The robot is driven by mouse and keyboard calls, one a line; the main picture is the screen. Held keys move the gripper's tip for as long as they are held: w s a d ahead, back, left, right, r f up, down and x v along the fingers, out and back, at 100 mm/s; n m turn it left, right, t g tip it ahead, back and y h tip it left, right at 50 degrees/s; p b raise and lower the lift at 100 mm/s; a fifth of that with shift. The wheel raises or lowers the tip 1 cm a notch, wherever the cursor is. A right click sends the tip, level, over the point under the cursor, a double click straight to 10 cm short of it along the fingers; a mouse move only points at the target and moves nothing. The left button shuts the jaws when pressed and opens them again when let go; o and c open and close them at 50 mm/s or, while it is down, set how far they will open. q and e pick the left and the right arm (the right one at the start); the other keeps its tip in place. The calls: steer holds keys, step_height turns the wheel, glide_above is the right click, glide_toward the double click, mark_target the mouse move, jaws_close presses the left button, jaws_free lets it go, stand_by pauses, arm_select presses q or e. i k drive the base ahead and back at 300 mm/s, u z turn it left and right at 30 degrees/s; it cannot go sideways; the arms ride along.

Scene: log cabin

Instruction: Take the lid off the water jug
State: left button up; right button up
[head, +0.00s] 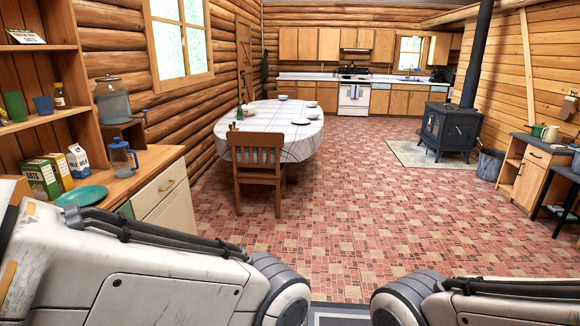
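A clear blue jug (123,160) with a handle on its right side stands upright on the wooden counter at the left. A darker blue lid (119,140) appears to sit on its top. Behind it, a larger glass drink dispenser (112,104) with a grey lid (107,78) stands on a wooden stand, its spigot facing right. Neither of my grippers is in view; only parts of my arms show along the bottom edge, apart from the jug.
A teal plate (81,196), an oats box (41,179) and a milk carton (78,160) share the counter (150,165). Shelves with cups rise at the left. A dining table (262,120) and chair (257,168) stand ahead; the brick floor at centre right is clear.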

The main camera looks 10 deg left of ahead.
mark_target(117, 145)
steer(key=u, duration=0.15)
steer(key=i, duration=1.95)
steer(key=u, duration=0.8)
steer(key=i, duration=1.95)
steer(key=u, duration=0.7)
